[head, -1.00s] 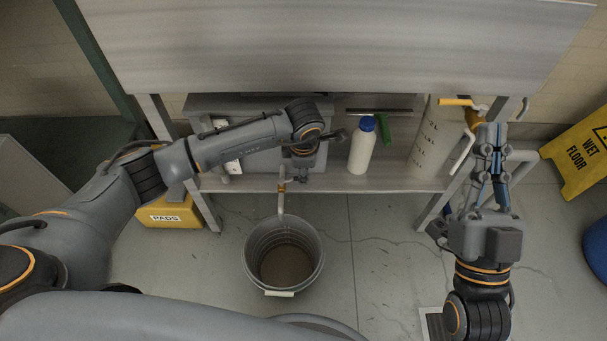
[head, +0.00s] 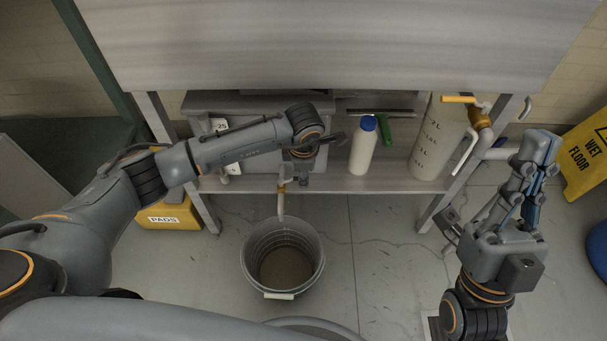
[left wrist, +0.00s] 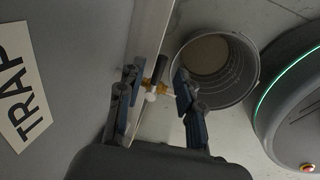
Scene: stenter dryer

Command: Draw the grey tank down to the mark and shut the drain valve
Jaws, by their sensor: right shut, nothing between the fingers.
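The grey tank (head: 258,104) sits on the low shelf, partly behind my left arm. A grey surface with a TRAP label (left wrist: 22,88) fills the left of the left wrist view. The small brass drain valve (head: 281,187) is at the tank's front, with its pipe pointing down over the grey bucket (head: 249,262). My left gripper (head: 302,178) is open just above the valve. In the left wrist view the valve (left wrist: 148,86) shows between the spread fingers, apparently beyond them. My right gripper (head: 541,147) is shut and empty, right of the bench. The level mark cannot be made out.
A pale graduated cylinder (head: 437,142) with a yellow-handled brass valve (head: 478,117) stands on the shelf's right. A blue-capped bottle (head: 362,150) and green squeegee (head: 386,130) are beside it. A WET FLOOR sign (head: 585,150) is far right. The floor right of the bucket is clear.

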